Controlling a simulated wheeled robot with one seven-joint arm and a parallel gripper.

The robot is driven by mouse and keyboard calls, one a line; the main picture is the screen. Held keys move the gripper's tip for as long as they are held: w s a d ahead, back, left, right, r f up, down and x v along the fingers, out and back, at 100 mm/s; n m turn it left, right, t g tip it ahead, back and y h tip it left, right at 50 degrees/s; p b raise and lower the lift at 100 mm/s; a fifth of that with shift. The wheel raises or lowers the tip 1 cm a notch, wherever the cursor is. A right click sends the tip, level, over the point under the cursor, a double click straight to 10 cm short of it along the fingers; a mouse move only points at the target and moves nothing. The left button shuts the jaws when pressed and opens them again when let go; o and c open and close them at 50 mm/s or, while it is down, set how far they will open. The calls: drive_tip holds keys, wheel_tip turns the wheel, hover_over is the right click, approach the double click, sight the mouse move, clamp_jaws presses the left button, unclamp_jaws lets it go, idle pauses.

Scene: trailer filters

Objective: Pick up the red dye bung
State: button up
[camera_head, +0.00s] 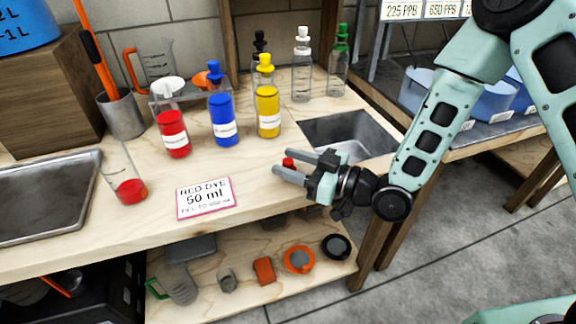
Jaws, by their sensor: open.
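The red dye bung (288,162) is a small red piece low on the pale wooden bench top, near its front edge. My gripper (281,161) is open, with its two grey fingers pointing left, one on the far side of the bung and one on the near side. The bung shows between the fingers, close to their tips. Its lower part is hidden by the near finger, and I cannot tell if either finger touches it. The red dye bottle (174,134) stands to the left with a white funnel (168,87) in its neck.
A blue bottle (222,119) and a yellow bottle (267,110) stand behind my gripper. A "50 ml" card (206,198) and a beaker (125,180) with red liquid are to the left. A lower shelf (215,305) holds several small items.

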drive_tip(key=shift+w+a, duration=0.25)
drive_tip(key=shift+a, duration=0.2)
clamp_jaws()
